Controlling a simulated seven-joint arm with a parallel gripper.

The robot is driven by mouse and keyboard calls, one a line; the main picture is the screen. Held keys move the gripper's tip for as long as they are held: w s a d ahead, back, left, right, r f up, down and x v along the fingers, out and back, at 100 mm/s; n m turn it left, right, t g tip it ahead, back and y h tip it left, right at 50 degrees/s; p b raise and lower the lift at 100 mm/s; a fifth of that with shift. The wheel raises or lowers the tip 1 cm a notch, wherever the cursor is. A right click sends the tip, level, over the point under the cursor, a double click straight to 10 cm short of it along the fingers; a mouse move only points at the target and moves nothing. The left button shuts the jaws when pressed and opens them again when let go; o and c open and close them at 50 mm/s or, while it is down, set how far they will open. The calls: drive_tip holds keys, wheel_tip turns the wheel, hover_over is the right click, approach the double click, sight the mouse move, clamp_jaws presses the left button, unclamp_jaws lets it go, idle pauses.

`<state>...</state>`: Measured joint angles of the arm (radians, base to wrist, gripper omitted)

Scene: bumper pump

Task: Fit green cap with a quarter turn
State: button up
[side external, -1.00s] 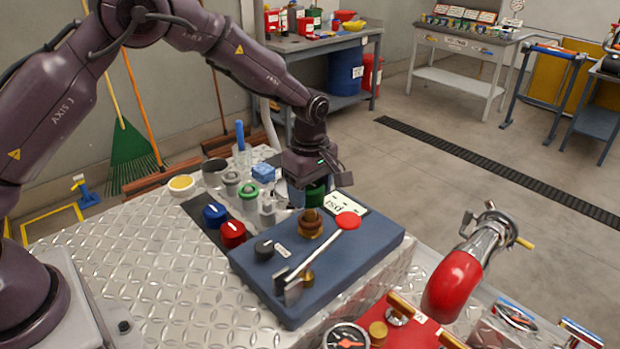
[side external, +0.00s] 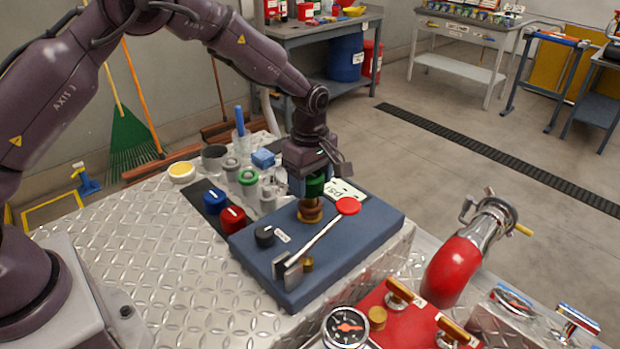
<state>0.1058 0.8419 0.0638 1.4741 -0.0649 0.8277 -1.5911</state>
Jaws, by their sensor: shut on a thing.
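My gripper (side external: 316,182) is shut on the green cap (side external: 316,187) and points straight down. The green cap sits right above the brass fitting (side external: 311,209) on the blue-grey block (side external: 350,248). I cannot tell whether the cap touches the fitting or hangs just over it. The fingers hide part of the cap.
A lever with a red knob (side external: 347,206) lies across the block, close in front of the fitting. A black knob (side external: 264,236) stands on the block. Blue (side external: 215,202) and red (side external: 232,219) caps stand on a dark strip to the left. A red panel (side external: 405,318) is at the front right.

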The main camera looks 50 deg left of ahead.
drive_tip(key=shift+f, duration=1.65)
idle(1.6)
drive_tip(key=m, duration=0.4)
drive_tip(key=shift+m, duration=0.6)
drive_tip(key=shift+r, duration=0.1)
drive_tip(key=m, duration=0.3)
drive_tip(key=shift+m, duration=1.1)
